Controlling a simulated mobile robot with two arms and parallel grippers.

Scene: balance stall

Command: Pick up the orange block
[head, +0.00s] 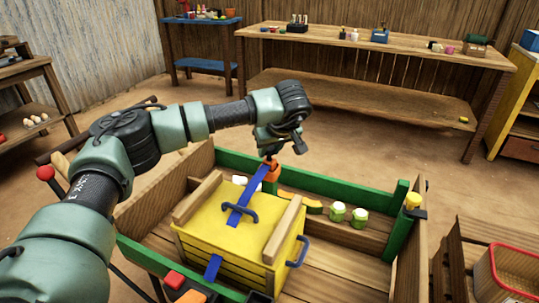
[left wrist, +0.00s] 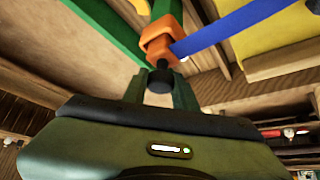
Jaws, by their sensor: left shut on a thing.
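In the left wrist view my left fingers (left wrist: 160,92) are closed around the knob. Another orange piece (head: 190,297) shows at the bottom edge, partly cut off. I cannot tell which is the orange block. My right gripper is not in view.
The yellow box (head: 200,225) has a blue handle and wooden battens on its lid. It sits in a wooden tray with green rails (head: 340,188). Two green-and-white jars (head: 348,214) stand right of it. A long table (head: 400,50) is behind, across open floor.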

